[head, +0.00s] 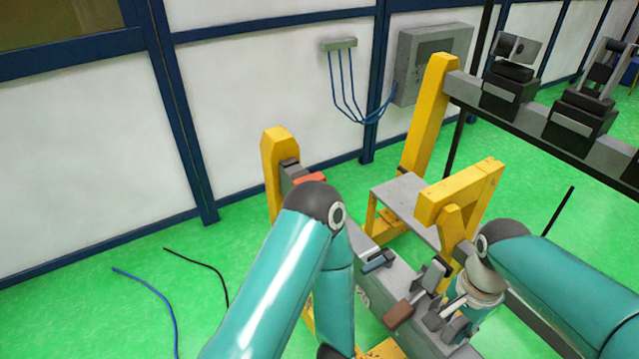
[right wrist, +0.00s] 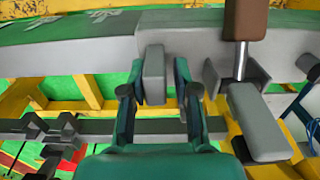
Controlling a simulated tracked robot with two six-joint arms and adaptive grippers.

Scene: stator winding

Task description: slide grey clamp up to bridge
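My right gripper (head: 448,314) is low on the right in the head view, over the grey beam (head: 408,338). In the right wrist view, its two dark fingers (right wrist: 158,94) stand open on either side of an upright grey block (right wrist: 153,72), likely part of the grey clamp. A gap shows beside the block, so I cannot see a firm grip. A brown handle (right wrist: 246,18) on a metal rod and a grey arm (right wrist: 258,122) are to its right. A yellow bridge-like frame (head: 462,190) stands behind. My left gripper is hidden or outside the picture; only its teal arm shows.
A blue-and-grey fitting (head: 378,261) and a brown block (head: 398,314) sit along the beam. A second beam (head: 540,122) with dark clamps is at upper right. Yellow posts (head: 428,115) rise behind. Blue cable (head: 160,300) lies on the open green floor at left.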

